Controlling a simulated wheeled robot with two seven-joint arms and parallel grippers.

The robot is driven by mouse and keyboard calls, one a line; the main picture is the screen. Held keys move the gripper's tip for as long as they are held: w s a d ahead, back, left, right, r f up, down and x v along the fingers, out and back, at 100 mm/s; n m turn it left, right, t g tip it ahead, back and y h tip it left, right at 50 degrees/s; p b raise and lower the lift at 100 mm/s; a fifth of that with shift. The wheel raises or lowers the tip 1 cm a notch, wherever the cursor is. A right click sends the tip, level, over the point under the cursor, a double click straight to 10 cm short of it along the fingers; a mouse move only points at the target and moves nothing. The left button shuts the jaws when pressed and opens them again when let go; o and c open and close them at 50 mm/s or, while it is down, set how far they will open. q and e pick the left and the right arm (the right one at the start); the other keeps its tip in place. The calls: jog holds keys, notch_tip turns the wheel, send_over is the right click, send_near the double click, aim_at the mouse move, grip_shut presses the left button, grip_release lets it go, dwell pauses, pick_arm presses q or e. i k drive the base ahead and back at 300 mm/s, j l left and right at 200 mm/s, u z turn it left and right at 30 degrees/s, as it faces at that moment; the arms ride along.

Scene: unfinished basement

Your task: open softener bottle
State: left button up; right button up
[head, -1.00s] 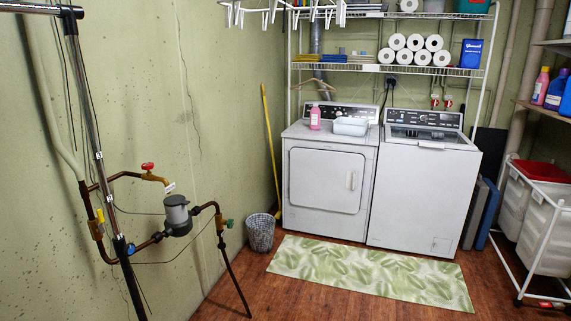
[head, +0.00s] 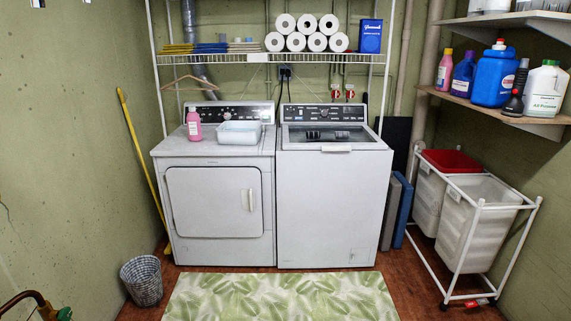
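A pink bottle (head: 194,124) with a light label stands upright on top of the left white machine (head: 215,200), near its back left. Its cap looks on, though it is small in view. A second pink bottle (head: 444,72) stands on the lower right wall shelf, beside a blue-purple bottle (head: 463,76). I cannot read the labels, so I cannot tell which one is the softener. Neither of my grippers is in view.
A pale blue tub (head: 240,132) sits right of the pink bottle. The right white machine (head: 335,205) stands alongside. A green leaf-pattern rug (head: 280,297) lies in front. A wastebasket (head: 143,282) is at left and a hamper cart (head: 470,220) at right.

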aim_at(194, 121)
jog(key=i+u, duration=0.1)
jog(key=i, duration=0.35)
jog(key=i+l+u, duration=0.15)
jog(key=i, duration=0.3)
jog(key=i+l+u, duration=0.1)
jog(key=i, duration=0.4)
jog(key=i+l+u, duration=0.1)
jog(key=i, duration=0.35)
